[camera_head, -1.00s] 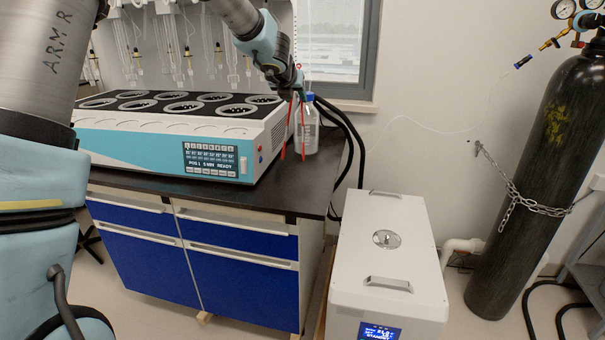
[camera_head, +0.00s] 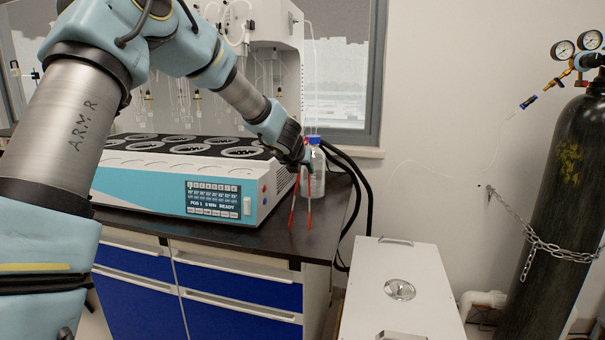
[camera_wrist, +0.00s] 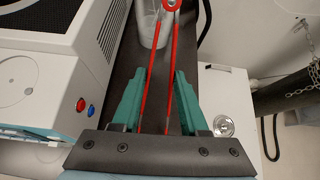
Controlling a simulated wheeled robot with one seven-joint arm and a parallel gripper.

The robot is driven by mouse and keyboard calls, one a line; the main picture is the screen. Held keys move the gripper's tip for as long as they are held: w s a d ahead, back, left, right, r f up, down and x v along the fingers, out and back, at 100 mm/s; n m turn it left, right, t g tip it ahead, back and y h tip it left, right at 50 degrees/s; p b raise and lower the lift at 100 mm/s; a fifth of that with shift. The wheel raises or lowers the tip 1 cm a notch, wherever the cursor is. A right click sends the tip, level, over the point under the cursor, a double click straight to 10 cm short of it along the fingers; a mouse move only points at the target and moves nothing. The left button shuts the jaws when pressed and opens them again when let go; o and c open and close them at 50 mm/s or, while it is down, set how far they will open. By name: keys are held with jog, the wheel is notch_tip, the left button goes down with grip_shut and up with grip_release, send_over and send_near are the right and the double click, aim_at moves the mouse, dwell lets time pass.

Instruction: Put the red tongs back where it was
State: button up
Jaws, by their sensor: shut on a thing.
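The red tongs (camera_head: 309,207) hang from my gripper (camera_head: 303,158), legs pointing down and slightly spread, over the right end of the dark bench top. I cannot tell whether their tips touch the bench. In the wrist view, the green fingers of my gripper (camera_wrist: 160,76) stand on either side of the red tongs (camera_wrist: 148,75), with the round hinge at the top edge. My gripper is shut on the tongs. Part of the tongs' upper end is hidden by my gripper in the head view.
A clear bottle with a blue cap (camera_head: 318,180) stands just behind the tongs. The white and teal heating unit (camera_head: 150,190) is close on the left. Black hoses (camera_head: 352,170) run down at right. Bare bench top (camera_head: 270,238) lies in front, above blue drawers (camera_head: 235,280).

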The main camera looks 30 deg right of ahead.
jog(key=shift+f, duration=0.15)
jog(key=o, duration=0.6)
